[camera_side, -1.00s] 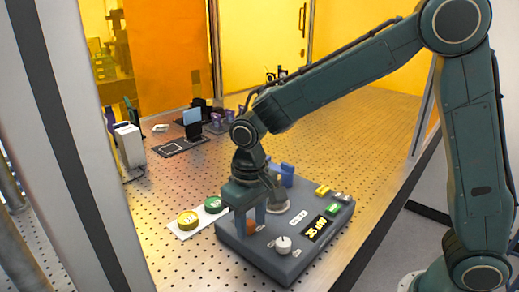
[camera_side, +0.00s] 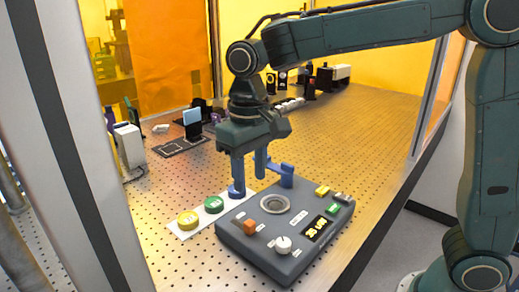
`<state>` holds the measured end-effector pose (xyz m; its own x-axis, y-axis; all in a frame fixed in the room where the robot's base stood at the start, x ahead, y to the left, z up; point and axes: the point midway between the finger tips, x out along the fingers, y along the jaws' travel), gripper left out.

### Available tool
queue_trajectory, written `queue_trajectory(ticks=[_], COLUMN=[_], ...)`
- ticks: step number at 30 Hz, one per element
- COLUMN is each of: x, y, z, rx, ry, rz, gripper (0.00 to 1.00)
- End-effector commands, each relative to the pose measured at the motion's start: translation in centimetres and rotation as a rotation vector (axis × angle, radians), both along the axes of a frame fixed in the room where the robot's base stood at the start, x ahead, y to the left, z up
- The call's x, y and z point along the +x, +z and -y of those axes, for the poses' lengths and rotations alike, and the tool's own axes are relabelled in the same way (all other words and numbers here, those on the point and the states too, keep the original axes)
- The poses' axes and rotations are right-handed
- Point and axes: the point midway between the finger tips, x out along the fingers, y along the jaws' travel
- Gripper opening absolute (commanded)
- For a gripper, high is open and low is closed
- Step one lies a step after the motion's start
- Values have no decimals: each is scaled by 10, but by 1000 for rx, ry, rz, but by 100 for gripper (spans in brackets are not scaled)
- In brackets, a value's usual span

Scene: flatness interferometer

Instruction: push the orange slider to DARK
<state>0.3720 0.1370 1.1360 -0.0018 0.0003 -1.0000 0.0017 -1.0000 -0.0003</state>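The orange slider (camera_side: 249,227) sits on the left part of the grey control box (camera_side: 284,264). Small white labels lie around it, too small to read, so I cannot tell which one is DARK. My gripper (camera_side: 249,178) is above and behind the slider, clear of it. Its two blue fingers point down and stand apart, with nothing seen between them. The left finger's tip is over or just in front of a blue disc (camera_side: 236,192); I cannot tell whether they touch.
The box also has a white knob (camera_side: 283,244), a lit display (camera_side: 317,229), a round grey ring (camera_side: 272,204) and a blue bracket (camera_side: 287,175) behind. A white strip left of it carries yellow (camera_side: 188,220) and green (camera_side: 213,204) discs. The perforated table is clear to the right.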

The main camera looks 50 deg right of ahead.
Motion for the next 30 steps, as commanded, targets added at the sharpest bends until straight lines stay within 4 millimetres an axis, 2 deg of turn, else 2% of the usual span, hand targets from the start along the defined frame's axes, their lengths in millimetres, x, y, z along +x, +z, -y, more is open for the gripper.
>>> queue_trajectory(ticks=[6,20,26,30], x=[0,-1,-9,-23], y=[18,21,26,33], z=[0,1,11,27], rx=[0,1,8,19], ry=[0,0,-1,-3], rz=[1,1,23,61], gripper=[40,40,40,40])
